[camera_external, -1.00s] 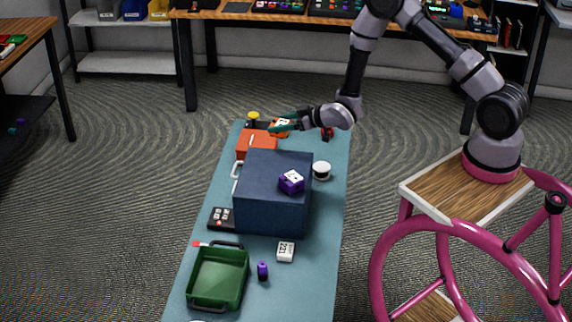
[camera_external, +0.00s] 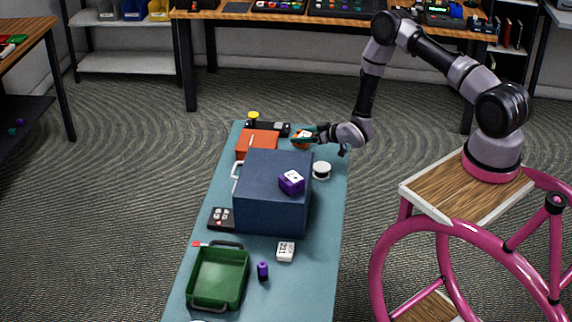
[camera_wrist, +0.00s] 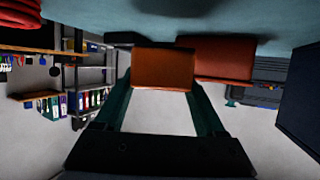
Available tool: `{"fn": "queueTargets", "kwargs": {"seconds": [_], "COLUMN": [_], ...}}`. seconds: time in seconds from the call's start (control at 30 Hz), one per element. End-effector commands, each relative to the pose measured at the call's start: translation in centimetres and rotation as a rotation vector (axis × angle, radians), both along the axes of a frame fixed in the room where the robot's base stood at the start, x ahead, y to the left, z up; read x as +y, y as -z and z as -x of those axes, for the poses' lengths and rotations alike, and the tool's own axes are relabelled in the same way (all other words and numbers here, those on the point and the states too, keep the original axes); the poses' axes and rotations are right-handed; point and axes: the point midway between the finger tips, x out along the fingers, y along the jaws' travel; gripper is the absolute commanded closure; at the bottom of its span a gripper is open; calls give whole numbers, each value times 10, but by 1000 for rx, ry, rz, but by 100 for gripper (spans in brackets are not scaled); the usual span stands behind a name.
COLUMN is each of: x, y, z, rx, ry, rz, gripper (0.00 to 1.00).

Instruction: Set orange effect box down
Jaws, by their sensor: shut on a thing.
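The orange effect box (camera_external: 301,140) is between the fingers of my gripper (camera_external: 306,134), near the far end of the teal bench top (camera_external: 325,215). In the wrist view the orange box (camera_wrist: 162,69) is pinched between both green fingers (camera_wrist: 163,100). Its face toward the wrist camera is plain orange. I cannot tell whether its underside touches the bench top. A larger red-orange box (camera_external: 258,143) lies to its left, and that box also shows in the wrist view (camera_wrist: 222,57).
A big dark blue case (camera_external: 268,210) with a purple effect box (camera_external: 291,181) on top stands in the middle. A white round item (camera_external: 321,170) is right of it. A black device (camera_external: 265,128) lies at the far end. A green tray (camera_external: 219,278) is nearer.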

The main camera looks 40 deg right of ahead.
Motion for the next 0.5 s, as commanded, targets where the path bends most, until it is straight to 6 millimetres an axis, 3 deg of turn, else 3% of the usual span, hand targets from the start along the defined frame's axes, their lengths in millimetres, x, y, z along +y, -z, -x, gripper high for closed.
{"fn": "queueTargets", "kwargs": {"seconds": [0.2,0.5], "x": [0,0], "y": [33,36], "z": [1,0], "rx": [3,0], "ry": [0,0], "rz": [0,0], "gripper": [92,92]}}
